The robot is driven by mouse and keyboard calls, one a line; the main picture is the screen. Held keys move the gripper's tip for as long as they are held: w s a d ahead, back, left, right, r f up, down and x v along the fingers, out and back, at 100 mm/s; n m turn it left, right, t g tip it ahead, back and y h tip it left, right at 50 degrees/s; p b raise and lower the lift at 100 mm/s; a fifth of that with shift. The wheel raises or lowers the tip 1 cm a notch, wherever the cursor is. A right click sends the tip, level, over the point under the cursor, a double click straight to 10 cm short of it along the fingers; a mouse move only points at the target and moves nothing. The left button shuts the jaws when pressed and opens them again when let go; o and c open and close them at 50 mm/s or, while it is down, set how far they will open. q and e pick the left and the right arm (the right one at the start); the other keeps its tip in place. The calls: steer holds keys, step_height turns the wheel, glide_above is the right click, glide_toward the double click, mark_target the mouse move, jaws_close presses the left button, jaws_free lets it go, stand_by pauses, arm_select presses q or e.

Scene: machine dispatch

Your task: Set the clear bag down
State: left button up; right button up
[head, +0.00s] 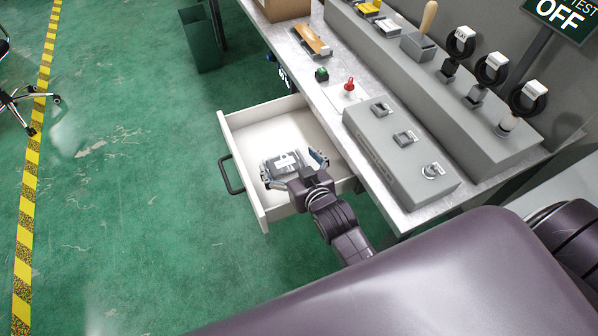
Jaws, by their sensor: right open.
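My right gripper (295,172) is over the open white drawer (257,120), with its two fingers spread apart. Between and just beyond the fingers is a small greyish item with a white label (286,160), which looks like the clear bag. The fingers partly hide it. I cannot tell from this view whether it rests on the drawer floor or touches a finger. My left gripper is not in view.
The drawer's front with a dark handle (230,174) sticks out from the workbench (318,75). On the bench are a grey switch box (398,150), a red-topped item (349,86) and a green button (321,74). A dark green bin (201,42) stands on the floor.

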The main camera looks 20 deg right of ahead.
steer(key=v, duration=0.9)
steer(key=shift+s+r+b, duration=0.2)
steer(key=shift+b, duration=0.1)
